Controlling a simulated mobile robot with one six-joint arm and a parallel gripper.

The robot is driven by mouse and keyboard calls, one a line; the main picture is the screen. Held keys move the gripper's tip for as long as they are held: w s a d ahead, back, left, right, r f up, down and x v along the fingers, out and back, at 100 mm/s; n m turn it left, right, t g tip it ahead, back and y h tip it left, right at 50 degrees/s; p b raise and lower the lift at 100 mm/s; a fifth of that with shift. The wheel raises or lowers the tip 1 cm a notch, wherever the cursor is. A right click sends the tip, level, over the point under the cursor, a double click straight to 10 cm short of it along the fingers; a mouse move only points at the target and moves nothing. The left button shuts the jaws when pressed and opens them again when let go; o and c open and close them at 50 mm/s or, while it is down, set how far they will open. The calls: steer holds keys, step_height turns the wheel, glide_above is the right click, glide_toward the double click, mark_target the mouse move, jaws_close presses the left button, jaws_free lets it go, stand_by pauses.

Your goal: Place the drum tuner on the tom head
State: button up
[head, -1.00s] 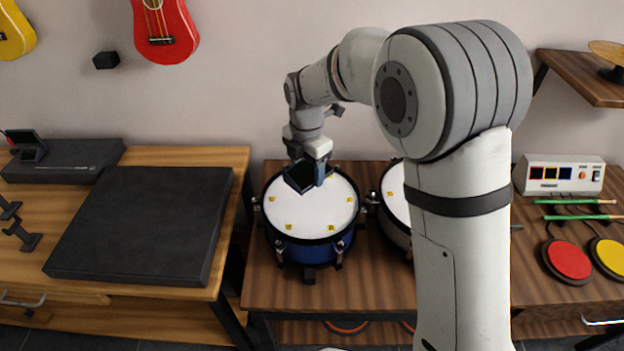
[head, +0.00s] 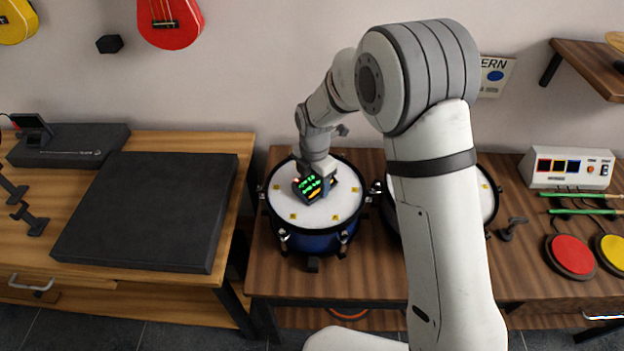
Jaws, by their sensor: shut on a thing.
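The drum tuner (head: 309,188) is a small dark device with a lit green and orange display. It is at the white head of the blue tom (head: 318,241), near the middle of that head. My gripper (head: 317,178) is shut on the tuner from above. The fingers are small in the picture and partly hidden by the gripper body. I cannot tell for sure whether the tuner's underside touches the head. Yellow marks sit around the edge of the tom head.
A second drum (head: 486,192) stands to the right, partly hidden by my arm. A black pad (head: 150,210) lies on the left table. A white box with buttons (head: 567,168), green sticks, a red pad (head: 572,255) and a yellow pad (head: 612,251) are at the right.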

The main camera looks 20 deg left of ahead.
mark_target(315, 182)
steer(key=shift+f, duration=0.1)
steer(key=o, duration=1)
steer(key=shift+o, duration=0.2)
step_height(315, 182, up, 12)
steer(key=b, duration=0.1)
steer(key=shift+r, duration=0.2)
steer(key=s+d+r+m, duration=0.2)
steer(key=d+r+m, duration=0.3)
steer(key=d+m, duration=0.45)
steer(key=s+d+r+m+t, duration=0.2)
steer(key=s+d+m+t, duration=0.1)
steer(key=s+d+m, duration=1.4)
steer(key=d+m, duration=0.3)
steer(key=d, duration=0.1)
steer(key=shift+s, duration=0.4)
steer(key=shift+d+r, duration=0.1)
